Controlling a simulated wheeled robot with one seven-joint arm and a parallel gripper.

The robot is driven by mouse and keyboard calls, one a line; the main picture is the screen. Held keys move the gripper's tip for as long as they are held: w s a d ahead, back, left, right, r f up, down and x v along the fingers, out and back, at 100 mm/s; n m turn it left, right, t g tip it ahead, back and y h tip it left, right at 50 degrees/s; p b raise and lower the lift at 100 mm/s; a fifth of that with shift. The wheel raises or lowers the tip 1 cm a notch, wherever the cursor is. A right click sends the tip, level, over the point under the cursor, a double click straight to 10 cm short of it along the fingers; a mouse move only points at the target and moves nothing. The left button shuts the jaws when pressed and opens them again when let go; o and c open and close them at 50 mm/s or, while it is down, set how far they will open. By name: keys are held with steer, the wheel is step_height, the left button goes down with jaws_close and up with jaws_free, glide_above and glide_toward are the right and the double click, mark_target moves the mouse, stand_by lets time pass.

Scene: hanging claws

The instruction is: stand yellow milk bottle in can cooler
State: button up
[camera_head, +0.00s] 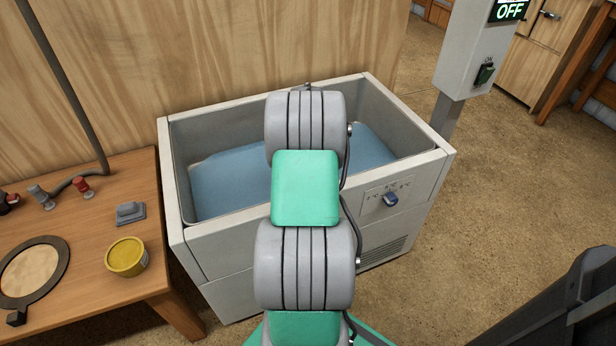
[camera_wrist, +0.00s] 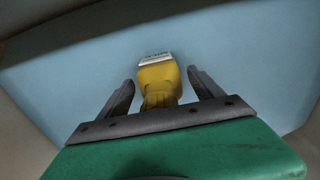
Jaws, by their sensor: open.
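The can cooler (camera_head: 203,244) is a pale grey open-topped tub with a blue surface inside. The yellow milk bottle (camera_wrist: 158,82) shows in the wrist view against that blue, with a white end or label at its far side. My gripper (camera_wrist: 158,84) is open, one dark finger on each side of the bottle, with a visible gap to both. I cannot tell whether the bottle stands upright or what its base touches. In the head view my arm reaches over the cooler and hides both gripper and bottle.
A wooden table (camera_head: 75,255) on the left holds a yellow tub (camera_head: 127,257), a black ring (camera_head: 58,268) and small fittings. A wooden wall (camera_head: 200,60) stands behind the cooler. A grey post with a switch box (camera_head: 468,45) stands at right.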

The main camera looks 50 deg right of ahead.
step_height(320, 180, up, 12)
steer(key=p, duration=0.3)
steer(key=w+a+r+n, duration=0.1)
steer(key=w+a+r, duration=0.15)
steer(key=a, duration=0.75)
steer(key=w+a+r+n, duration=0.2)
steer(key=w+a, duration=0.1)
steer(key=a, duration=0.7)
steer(key=shift+n+t, duration=0.8)
steer(key=s+a, duration=0.1)
steer(key=a, duration=0.3)
steer(key=s+a, duration=0.1)
steer(key=a, duration=0.3)
steer(key=s+a, duration=0.1)
steer(key=a, duration=0.4)
steer(key=shift+a+r, duration=0.1)
steer(key=shift+r, duration=0.05)
steer(key=s+a+f+n, duration=0.1)
steer(key=s+a+f, duration=0.1)
steer(key=s+a, duration=0.3)
steer(key=a, duration=0.3)
steer(key=shift+s+f+n+t, duration=0.15)
steer(key=shift+s+n+t, duration=0.15)
steer(key=shift+s, duration=0.05)
